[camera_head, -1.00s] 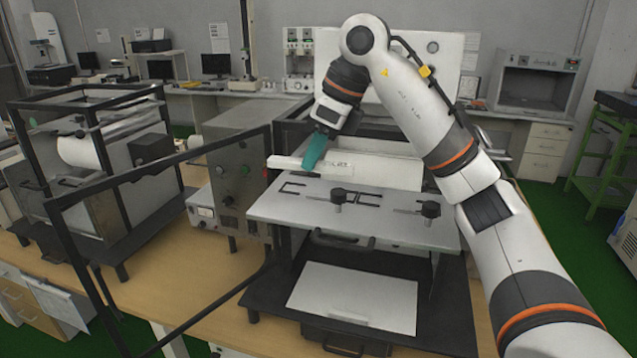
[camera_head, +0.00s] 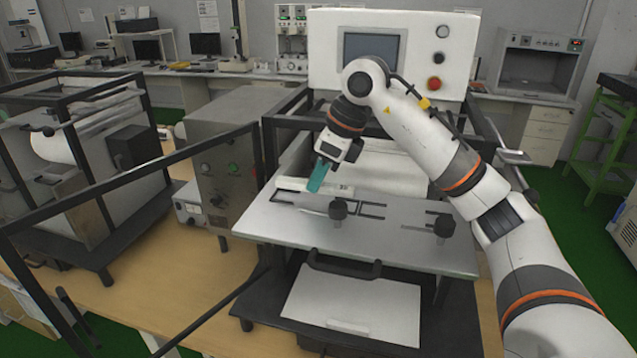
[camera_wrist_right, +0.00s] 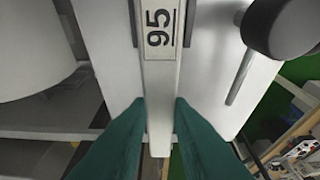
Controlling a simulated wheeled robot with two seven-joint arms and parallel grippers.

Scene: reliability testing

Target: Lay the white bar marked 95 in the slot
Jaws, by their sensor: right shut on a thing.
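The white bar marked 95 (camera_wrist_right: 160,75) is pinched between the teal fingers of my right gripper (camera_wrist_right: 160,104). In the wrist view its number faces up, and its far part lies between two dark guides (camera_wrist_right: 190,22). In the head view the bar (camera_head: 294,184) is close over the back of the grey plate; I cannot tell whether it touches. My right gripper (camera_head: 317,187) points down at it. Dark slot brackets (camera_head: 372,205) show on the plate; the left ones are partly hidden by the bar. My left gripper is out of view.
The grey plate (camera_head: 300,228) carries two black knobs, one (camera_head: 338,210) close in front of the bar and one (camera_head: 444,226) further right. A dark handle (camera_head: 344,266) is at its front. Black frame bars stand left, and a control panel (camera_head: 320,48) rises behind.

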